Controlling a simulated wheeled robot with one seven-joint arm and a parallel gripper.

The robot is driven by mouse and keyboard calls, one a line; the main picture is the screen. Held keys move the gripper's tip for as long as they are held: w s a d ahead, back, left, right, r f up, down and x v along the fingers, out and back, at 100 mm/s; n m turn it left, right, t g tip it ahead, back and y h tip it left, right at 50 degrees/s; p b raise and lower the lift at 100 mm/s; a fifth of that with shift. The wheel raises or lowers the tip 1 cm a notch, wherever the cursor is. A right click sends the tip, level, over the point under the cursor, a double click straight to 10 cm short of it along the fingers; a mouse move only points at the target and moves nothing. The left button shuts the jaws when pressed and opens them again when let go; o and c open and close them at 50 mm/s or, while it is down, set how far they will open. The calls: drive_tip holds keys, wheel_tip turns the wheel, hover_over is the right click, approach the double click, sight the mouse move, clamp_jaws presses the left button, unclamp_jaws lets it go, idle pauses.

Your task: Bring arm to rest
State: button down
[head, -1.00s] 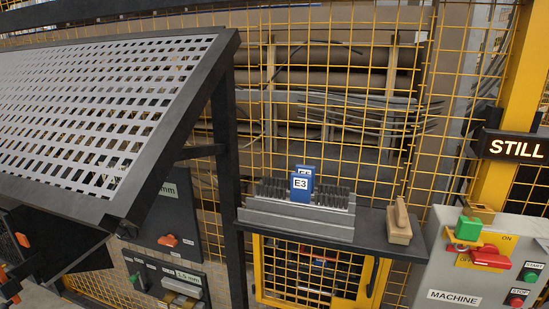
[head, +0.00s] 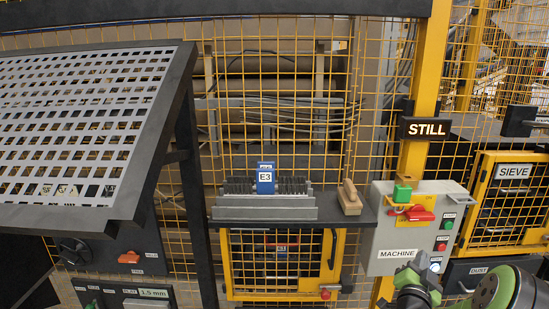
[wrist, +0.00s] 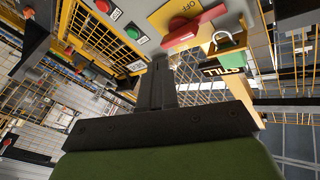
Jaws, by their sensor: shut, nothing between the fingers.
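My gripper (wrist: 160,70) shows in the wrist view with its two dark fingers together and nothing between them. It points toward the front of the grey machine control box, apart from it as far as I can tell. Part of my green and dark arm (head: 490,290) shows at the bottom right of the head view, in front of and below the control box (head: 395,245). The gripper's fingers cannot be made out there.
The control box carries a red switch handle (head: 418,214), a green padlock-like piece (head: 402,191) and push buttons. A shelf (head: 300,222) holds a blue E3 block (head: 265,182) and a wooden-handled block (head: 350,199). A sloping perforated panel (head: 95,120) stands left. A STILL sign (head: 425,129) hangs above.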

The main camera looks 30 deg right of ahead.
drive_tip(key=w+a+r+n+t+y, duration=0.2)
drive_tip(key=w+a+n+y, duration=0.35)
drive_tip(key=a, duration=0.25)
drive_tip(key=w+a+r+n+t+y, duration=0.2)
drive_tip(key=w+a+n+y, duration=0.2)
drive_tip(key=w+a, duration=0.3)
drive_tip(key=s+a+r+n+g+y+p, duration=0.15)
drive_tip(key=a+n+y, duration=0.3)
drive_tip(key=a, duration=1.05)
drive_tip(key=s+a+n+g, duration=0.1)
drive_tip(key=s+a+g, duration=0.1)
drive_tip(key=s+a, duration=0.2)
drive_tip(key=s+a+n+g+y+p, duration=0.1)
drive_tip(key=s+a, duration=0.3)
drive_tip(key=s, duration=0.7)
drive_tip(key=s+a+n+g+y, duration=0.1)
drive_tip(key=s+a+n+g, duration=0.1)
drive_tip(key=s+a, duration=0.3)
drive_tip(key=shift+s+r+g+p, duration=0.3)
drive_tip(key=shift+s+g, duration=0.55)
drive_tip(key=shift+s, duration=0.3)
drive_tip(key=c, duration=1.8)
unclamp_jaws()
drive_tip(key=shift+c, duration=0.2)
